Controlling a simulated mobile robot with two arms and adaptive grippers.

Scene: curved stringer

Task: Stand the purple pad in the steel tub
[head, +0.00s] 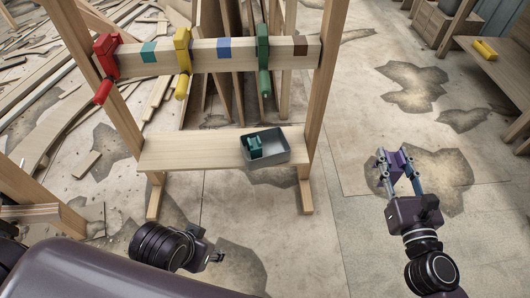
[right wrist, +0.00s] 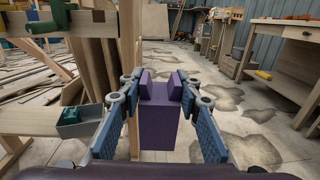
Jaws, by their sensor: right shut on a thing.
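The purple pad (head: 398,162) is a block with two raised cheeks. It is between the blue fingers of my right gripper (head: 401,172), held in the air over the floor on the right. In the right wrist view the pad (right wrist: 160,122) fills the space between the fingers. The steel tub (head: 279,157) is a grey open box at the right end of the low wooden shelf, well left of the right gripper. A teal pad (head: 254,146) is in its left part. The tub (right wrist: 86,130) also shows in the right wrist view. My left gripper (head: 215,257) is low at centre, apart from everything; its jaws are unclear.
Above the shelf (head: 190,152), a beam between posts carries red (head: 105,55), yellow (head: 182,50) and green (head: 263,55) clamps. The right post (head: 321,80) stands beside the tub. A bench (head: 500,70) with a yellow object is far right. Open floor lies between.

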